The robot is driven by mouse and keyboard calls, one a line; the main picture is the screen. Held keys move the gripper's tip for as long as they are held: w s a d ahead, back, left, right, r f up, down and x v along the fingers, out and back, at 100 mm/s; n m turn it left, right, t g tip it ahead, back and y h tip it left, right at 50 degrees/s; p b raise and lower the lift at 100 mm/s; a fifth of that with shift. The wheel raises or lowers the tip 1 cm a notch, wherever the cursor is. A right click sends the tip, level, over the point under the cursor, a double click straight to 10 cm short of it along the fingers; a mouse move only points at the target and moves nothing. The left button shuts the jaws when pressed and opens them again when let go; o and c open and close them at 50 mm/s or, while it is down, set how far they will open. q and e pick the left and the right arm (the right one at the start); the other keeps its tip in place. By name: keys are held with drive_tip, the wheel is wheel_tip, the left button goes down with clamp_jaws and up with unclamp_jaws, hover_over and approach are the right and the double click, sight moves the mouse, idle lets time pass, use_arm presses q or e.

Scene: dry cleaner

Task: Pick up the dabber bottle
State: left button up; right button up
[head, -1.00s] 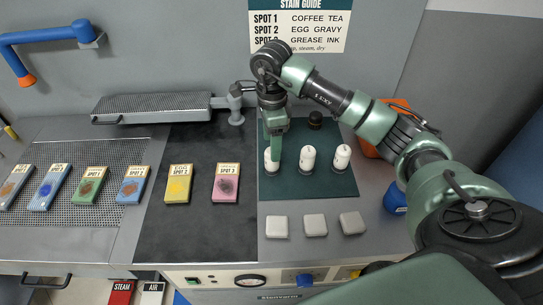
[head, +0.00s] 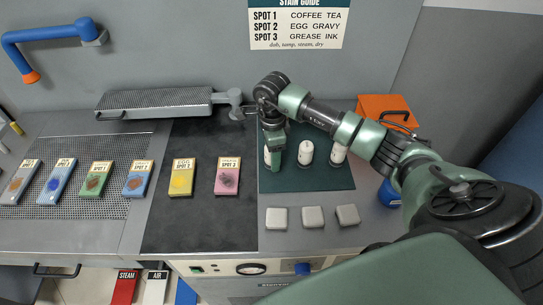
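Three white dabber bottles stand upright in a row on a dark green mat (head: 300,182): a left one (head: 267,158), a middle one (head: 306,153) and a right one (head: 338,153). My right gripper (head: 285,148) is over the left end of the row, pointing down. One green finger stands in front of the left bottle and hides much of it; the other shows farther back to the right. The fingers look spread apart. Whether they touch the bottle cannot be told. My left gripper is not in view.
Several white pads (head: 313,216) lie in front of the mat. Pink (head: 227,177) and yellow (head: 181,178) spot cards lie left of it, with more cards farther left. A padded ironing arm (head: 155,103) stands behind. An orange box (head: 385,108) is back right.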

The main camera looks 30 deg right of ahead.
clamp_jaws()
drive_tip(key=shift+r, duration=0.1)
